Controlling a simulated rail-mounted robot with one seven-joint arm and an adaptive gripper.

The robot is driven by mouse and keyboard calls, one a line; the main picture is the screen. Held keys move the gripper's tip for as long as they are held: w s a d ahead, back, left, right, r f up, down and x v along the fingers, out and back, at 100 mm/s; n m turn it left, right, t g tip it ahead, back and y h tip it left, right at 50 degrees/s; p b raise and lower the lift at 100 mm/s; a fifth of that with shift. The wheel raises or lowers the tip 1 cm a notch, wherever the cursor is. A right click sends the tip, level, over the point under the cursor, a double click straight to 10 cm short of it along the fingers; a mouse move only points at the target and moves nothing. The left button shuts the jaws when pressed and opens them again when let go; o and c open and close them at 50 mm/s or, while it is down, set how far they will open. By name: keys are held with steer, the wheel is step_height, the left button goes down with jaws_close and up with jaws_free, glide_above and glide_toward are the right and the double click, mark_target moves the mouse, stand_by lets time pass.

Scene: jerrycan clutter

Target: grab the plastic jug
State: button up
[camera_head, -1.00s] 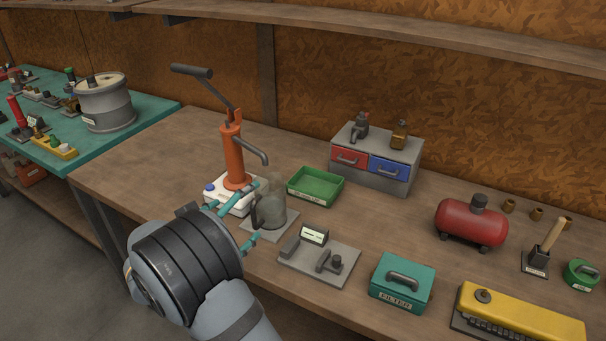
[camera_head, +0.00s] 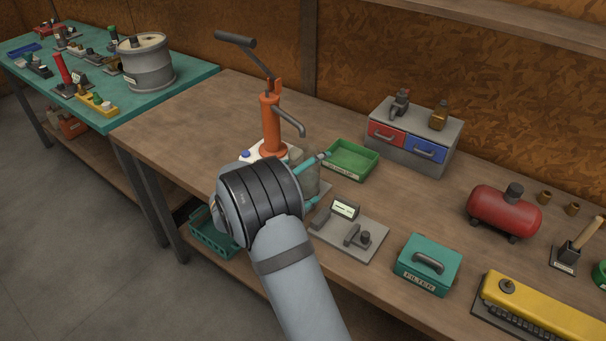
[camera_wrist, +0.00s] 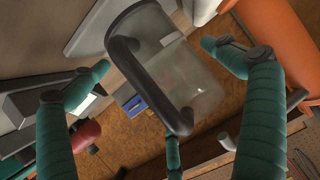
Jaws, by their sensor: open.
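The plastic jug is a grey, translucent can with a dark handle. In the head view the jug (camera_head: 309,177) stands on a flat plate below the orange hand pump and is partly hidden by my gripper (camera_head: 317,181). In the wrist view the jug (camera_wrist: 182,75) fills the middle, its dark handle toward the camera. My gripper (camera_wrist: 155,68) is open, with teal fingers on the left and right of the jug and a third finger below it in the picture. Gaps show between the side fingers and the jug; contact of the third finger cannot be told.
The orange pump (camera_head: 271,125) stands close behind the jug. A green tray (camera_head: 351,160) is just to its right, and a grey plate with fittings (camera_head: 350,235) is at the front right. A teal filter box (camera_head: 429,264) stands farther right. Bare bench lies left of the pump.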

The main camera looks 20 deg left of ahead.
steer(key=shift+w, duration=0.1)
steer(key=shift+c, duration=1.2)
steer(key=c, duration=1)
steer(key=shift+c, duration=0.8)
steer(key=shift+r, duration=0.15)
